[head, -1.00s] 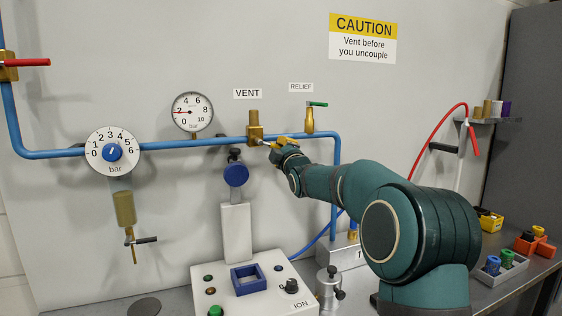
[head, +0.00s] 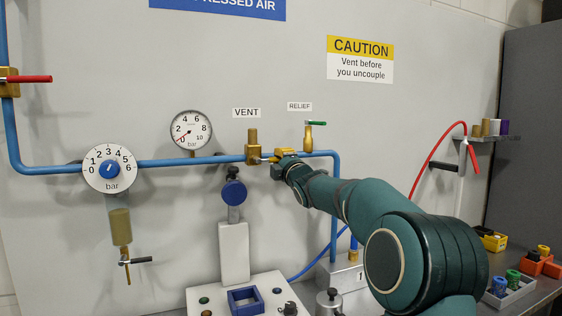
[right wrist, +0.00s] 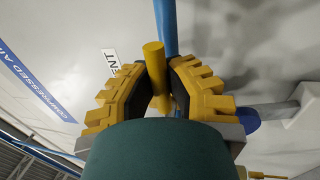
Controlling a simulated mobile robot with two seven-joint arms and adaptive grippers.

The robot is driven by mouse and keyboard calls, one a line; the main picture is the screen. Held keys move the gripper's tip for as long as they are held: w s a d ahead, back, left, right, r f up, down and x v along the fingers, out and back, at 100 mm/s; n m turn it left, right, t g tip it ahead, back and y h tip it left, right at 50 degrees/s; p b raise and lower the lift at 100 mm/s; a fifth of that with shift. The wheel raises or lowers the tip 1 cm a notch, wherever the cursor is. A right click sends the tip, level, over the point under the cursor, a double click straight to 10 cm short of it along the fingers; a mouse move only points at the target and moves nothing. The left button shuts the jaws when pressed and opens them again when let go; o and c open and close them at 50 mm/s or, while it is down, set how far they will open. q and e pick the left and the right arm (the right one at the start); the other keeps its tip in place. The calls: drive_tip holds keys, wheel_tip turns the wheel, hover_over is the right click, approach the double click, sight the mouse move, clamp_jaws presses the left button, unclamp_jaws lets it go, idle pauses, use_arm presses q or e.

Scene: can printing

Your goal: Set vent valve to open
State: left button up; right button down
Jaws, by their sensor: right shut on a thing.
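The vent valve (head: 253,147) is a brass body with an upright brass cylinder, set in the blue pipe under the VENT label (head: 246,113). My right gripper (head: 273,159) is just right of the valve, shut on its handle, which is mostly hidden by the fingers. In the right wrist view the yellow fingers (right wrist: 163,90) stand on both sides of a narrow gap, with the brass cylinder (right wrist: 154,65) showing between and beyond them. The gauge (head: 191,131) has its red needle low, near 0. My left gripper is not in view.
The relief valve (head: 308,135), with a green lever, stands just right of my right gripper. A regulator dial (head: 109,169) and a red-handled valve (head: 28,79) are on the left. A blue round knob (head: 233,192) on a press is below.

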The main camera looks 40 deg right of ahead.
drive_tip(key=shift+r, duration=0.1)
drive_tip(key=c, duration=0.9)
unclamp_jaws()
drive_tip(key=shift+c, duration=0.2)
drive_tip(key=v, duration=1.2)
